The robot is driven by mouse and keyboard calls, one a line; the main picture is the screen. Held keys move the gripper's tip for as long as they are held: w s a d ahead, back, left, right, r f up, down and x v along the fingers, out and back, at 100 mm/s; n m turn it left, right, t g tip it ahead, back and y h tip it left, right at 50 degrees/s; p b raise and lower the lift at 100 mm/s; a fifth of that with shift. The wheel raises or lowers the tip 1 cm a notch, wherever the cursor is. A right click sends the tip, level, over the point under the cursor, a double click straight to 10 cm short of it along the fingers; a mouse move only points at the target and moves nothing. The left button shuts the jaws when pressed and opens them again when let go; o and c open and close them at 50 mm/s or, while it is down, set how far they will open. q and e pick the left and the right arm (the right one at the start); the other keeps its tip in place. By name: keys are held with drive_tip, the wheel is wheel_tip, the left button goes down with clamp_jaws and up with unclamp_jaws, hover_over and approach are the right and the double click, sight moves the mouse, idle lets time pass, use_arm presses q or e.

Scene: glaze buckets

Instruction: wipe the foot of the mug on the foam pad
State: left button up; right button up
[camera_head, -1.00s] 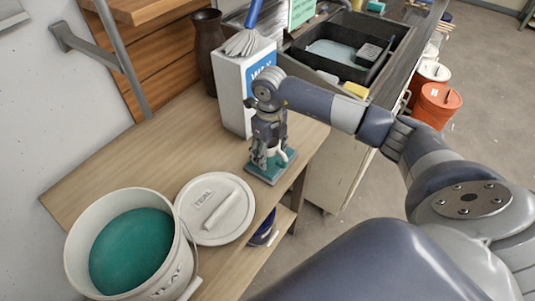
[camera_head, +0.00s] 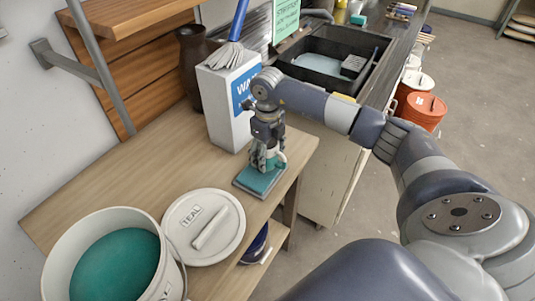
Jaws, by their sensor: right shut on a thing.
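My right gripper (camera_head: 266,160) points down over the teal foam pad (camera_head: 256,183) near the table's right edge. It is shut on the mug (camera_head: 280,159), a small piece with white and teal showing beside the fingers. The fingers hide most of the mug. The mug is low over the far part of the pad; I cannot tell whether its foot touches. The near part of the pad is bare. My left gripper is not in view.
A white bucket of teal glaze (camera_head: 110,268) stands at the near left, its lid (camera_head: 204,228) lying beside it. A white box (camera_head: 230,105) and a dark vase (camera_head: 192,70) stand behind the gripper. A sink (camera_head: 330,62) lies beyond. The table's middle is clear.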

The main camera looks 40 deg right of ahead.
drive_tip(key=shift+s+a+p, duration=0.2)
drive_tip(key=shift+s+a, duration=0.2)
drive_tip(key=shift+a, duration=0.6)
drive_tip(key=shift+s+a+p, duration=0.25)
drive_tip(key=shift+s+a, duration=0.2)
drive_tip(key=shift+a, duration=0.55)
drive_tip(key=shift+s+a+p, duration=0.2)
drive_tip(key=shift+s+a, duration=0.2)
drive_tip(key=shift+a, duration=0.6)
drive_tip(key=shift+w+d+b, duration=0.3)
drive_tip(key=shift+d+b, duration=0.05)
drive_tip(key=shift+d, duration=0.25)
drive_tip(key=shift+w+d+b, duration=0.35)
drive_tip(key=shift+d+b, duration=0.05)
drive_tip(key=shift+d, duration=0.5)
drive_tip(key=shift+w+d+b, duration=0.35)
drive_tip(key=shift+w+d, duration=0.05)
drive_tip(key=shift+d, duration=0.5)
drive_tip(key=shift+w+d+b, duration=0.35)
drive_tip(key=shift+d+b, duration=0.05)
drive_tip(key=shift+d, duration=0.5)
drive_tip(key=shift+r+p, duration=2.25)
drive_tip(key=shift+r, duration=1.3)
